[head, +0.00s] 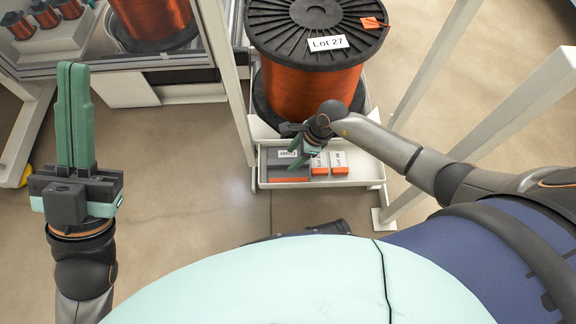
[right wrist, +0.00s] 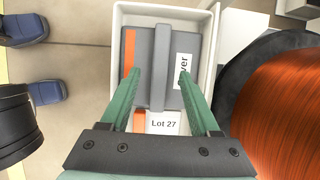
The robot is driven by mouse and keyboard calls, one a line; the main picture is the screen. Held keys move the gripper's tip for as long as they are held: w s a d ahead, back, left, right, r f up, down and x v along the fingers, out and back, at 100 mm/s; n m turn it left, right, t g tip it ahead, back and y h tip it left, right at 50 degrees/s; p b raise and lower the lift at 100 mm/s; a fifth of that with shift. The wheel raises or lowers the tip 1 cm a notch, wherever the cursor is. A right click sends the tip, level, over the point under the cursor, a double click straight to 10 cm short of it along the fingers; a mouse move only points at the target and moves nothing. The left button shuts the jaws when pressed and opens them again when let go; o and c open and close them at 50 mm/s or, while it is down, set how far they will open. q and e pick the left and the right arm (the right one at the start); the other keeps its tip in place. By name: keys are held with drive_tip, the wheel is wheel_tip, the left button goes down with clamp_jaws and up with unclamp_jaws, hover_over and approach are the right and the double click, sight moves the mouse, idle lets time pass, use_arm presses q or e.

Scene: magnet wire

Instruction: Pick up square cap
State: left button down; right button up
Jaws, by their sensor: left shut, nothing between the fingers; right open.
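The square cap looks to be a dark grey block (right wrist: 146,50) with a raised grey bar across its middle, an orange strip on one side and a white label ending in "ver". It sits in a white tray and also shows in the head view (head: 285,171). My right gripper (right wrist: 160,77) is open above it. In the right wrist view its green fingers appear on either side of the bar, with nothing held; their height above the cap is hard to tell. My left gripper (head: 73,68) is shut and empty, pointing up at the far left.
The white tray (head: 376,176) also holds orange-and-white boxes (head: 338,162) with Lot labels. A large black-flanged copper wire spool (head: 303,92) labelled Lot 27 stands directly behind it. White posts (head: 437,62) rise at the right. Floor left of the tray is clear.

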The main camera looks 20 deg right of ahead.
sight(288, 164)
drive_tip(key=x, duration=0.2)
drive_tip(key=shift+a+f+b, duration=0.1)
drive_tip(key=shift+f+b, duration=0.15)
drive_tip(key=shift+b, duration=0.1)
clamp_jaws()
idle(0.5)
